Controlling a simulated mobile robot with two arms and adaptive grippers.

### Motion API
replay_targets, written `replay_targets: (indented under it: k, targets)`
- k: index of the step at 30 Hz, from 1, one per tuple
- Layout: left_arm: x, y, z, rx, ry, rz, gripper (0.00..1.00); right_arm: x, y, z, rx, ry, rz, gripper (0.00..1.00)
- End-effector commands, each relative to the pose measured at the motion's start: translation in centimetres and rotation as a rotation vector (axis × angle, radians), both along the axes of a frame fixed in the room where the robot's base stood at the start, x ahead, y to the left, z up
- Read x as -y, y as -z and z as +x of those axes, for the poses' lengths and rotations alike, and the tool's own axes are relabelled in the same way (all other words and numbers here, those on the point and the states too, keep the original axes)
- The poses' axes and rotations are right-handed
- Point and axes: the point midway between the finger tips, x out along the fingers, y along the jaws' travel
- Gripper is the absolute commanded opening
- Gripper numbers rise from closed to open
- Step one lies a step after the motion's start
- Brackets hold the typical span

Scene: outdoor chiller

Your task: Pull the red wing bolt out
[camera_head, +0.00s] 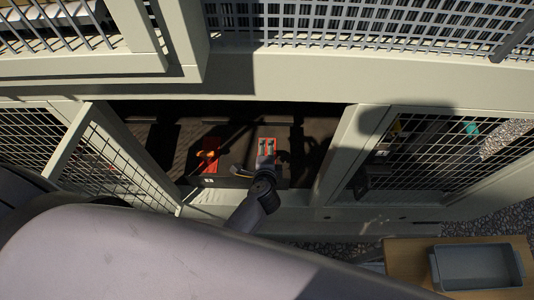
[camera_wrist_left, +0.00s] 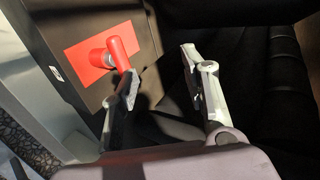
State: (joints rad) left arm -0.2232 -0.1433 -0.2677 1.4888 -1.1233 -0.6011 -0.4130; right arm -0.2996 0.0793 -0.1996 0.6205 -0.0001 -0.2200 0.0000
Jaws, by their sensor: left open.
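In the left wrist view, the red wing bolt (camera_wrist_left: 118,53) stands out from a flat red plate (camera_wrist_left: 88,53) on a dark panel. My left gripper (camera_wrist_left: 163,88) is open, with nothing between its fingers. The bolt's near end lies close beside the left finger; I cannot tell if they touch. In the head view, my left gripper (camera_head: 266,158) reaches into the open cabinet, in front of a red-edged patch (camera_head: 267,141). Another red fixture (camera_head: 209,154) sits to its left; I cannot tell which of the two bears the bolt. My right gripper is not in view.
Mesh doors stand at the left (camera_head: 115,165) and right (camera_head: 425,150) of the cabinet opening. A pale beam (camera_head: 300,78) runs above it. A grey tray (camera_head: 475,266) sits on a wooden surface at the lower right. My own arm fills the lower left.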

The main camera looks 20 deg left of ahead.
Motion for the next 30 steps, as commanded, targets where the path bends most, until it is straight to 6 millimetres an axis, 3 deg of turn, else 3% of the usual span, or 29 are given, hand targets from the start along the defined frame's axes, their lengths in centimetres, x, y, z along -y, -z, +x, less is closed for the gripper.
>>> replay_targets:
  k: [7, 20, 25, 30]
  targets:
    - [0.6, -1.5, -2.1, 0.0, -0.001, -0.001, 0.42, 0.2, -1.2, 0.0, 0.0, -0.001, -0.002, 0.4]
    - [0.7, -1.7, -2.3, 0.001, -0.001, -0.001, 0.42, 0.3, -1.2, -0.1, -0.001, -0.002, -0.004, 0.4]
    - [0.7, -3.7, -2.2, 0.004, -0.003, -0.003, 0.42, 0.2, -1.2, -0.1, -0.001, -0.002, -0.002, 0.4]
    - [0.6, -7.1, -2.3, 0.004, -0.001, -0.003, 0.42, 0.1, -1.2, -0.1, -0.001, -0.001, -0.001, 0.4]
